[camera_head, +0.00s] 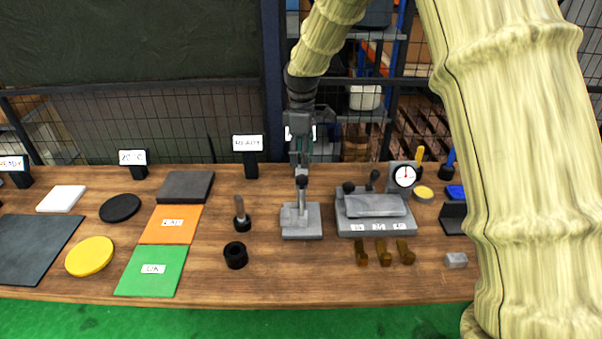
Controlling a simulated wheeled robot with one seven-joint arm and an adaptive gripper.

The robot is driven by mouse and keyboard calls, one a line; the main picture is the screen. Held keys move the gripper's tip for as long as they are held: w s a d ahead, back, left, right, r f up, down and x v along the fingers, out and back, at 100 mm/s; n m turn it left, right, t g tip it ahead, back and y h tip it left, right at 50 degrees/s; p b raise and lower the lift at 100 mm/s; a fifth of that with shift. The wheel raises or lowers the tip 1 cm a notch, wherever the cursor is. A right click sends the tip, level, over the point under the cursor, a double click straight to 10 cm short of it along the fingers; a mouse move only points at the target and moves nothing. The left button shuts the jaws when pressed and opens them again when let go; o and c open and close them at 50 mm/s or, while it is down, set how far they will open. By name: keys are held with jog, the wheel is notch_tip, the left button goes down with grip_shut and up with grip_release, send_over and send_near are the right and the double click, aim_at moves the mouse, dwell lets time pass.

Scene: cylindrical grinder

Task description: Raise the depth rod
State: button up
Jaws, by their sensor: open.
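A grey base (316,222) stands on the bench near the middle, with an upright rod (302,198) topped by a dark knob (301,181). This looks like the depth rod, but no label confirms it. My gripper (302,164) points down just above or behind the knob, with its fingers close to it. It is open and appears empty. I cannot tell whether the fingers touch the knob or stand around it. The gripper hides what is directly behind it.
Left of the base stand a thin pin in a black foot (242,221) and a black ring (235,255). Right are a grey fixture (374,228), a dial gauge (404,177) and several brass pieces (382,252). My arm covers the right side. The front bench edge is mostly clear.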

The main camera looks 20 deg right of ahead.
aim_at(302, 177)
notch_tip(302, 177, down, 8)
jog(key=shift+r+p, duration=0.1)
jog(key=shift+p, duration=0.8)
